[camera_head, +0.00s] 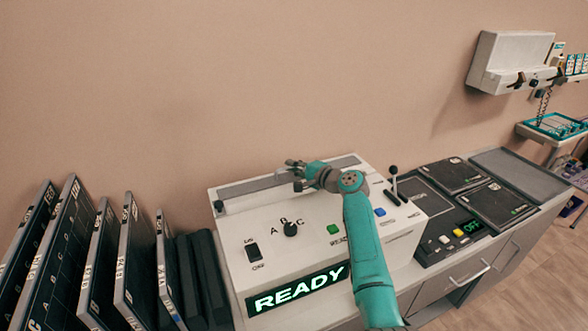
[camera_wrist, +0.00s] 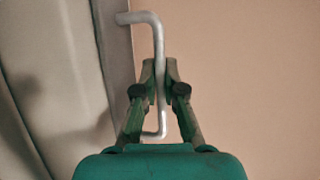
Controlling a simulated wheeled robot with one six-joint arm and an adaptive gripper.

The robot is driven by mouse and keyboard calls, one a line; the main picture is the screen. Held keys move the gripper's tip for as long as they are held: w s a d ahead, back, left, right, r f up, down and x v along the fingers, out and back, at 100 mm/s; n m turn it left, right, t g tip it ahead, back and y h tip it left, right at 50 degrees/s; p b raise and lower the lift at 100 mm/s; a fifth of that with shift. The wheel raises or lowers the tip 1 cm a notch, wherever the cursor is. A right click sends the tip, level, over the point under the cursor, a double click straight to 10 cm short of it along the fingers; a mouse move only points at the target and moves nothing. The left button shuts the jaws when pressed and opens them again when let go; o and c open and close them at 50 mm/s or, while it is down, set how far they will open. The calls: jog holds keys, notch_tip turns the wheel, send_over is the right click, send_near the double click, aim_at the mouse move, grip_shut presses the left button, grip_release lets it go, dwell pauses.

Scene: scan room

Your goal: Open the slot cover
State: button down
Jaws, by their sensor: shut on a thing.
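The slot cover (camera_head: 243,189) is a long grey strip along the back of the white scanner's (camera_head: 305,215) top. It looks flat, though my arm hides part of it. In the wrist view the cover's grey edge (camera_wrist: 116,62) runs down the left side, with a bent silver bar handle (camera_wrist: 152,22) standing out from it. My gripper (camera_wrist: 160,78) is shut on the long part of this handle, one finger on each side. In the head view my gripper (camera_head: 292,174) is over the strip's middle, and the handle is hidden or too small to tell.
Dark cassettes (camera_head: 140,255) stand at left; flat black plates (camera_head: 497,203) lie at right. The wall is close behind.

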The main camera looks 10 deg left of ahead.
jog(key=shift+f, duration=0.1)
jog(key=c, duration=1.5)
grip_release()
jog(key=shift+c, duration=0.2)
jog(key=v, duration=1.1)
jog(key=shift+s+d, duration=0.3)
jog(key=shift+d, duration=0.1)
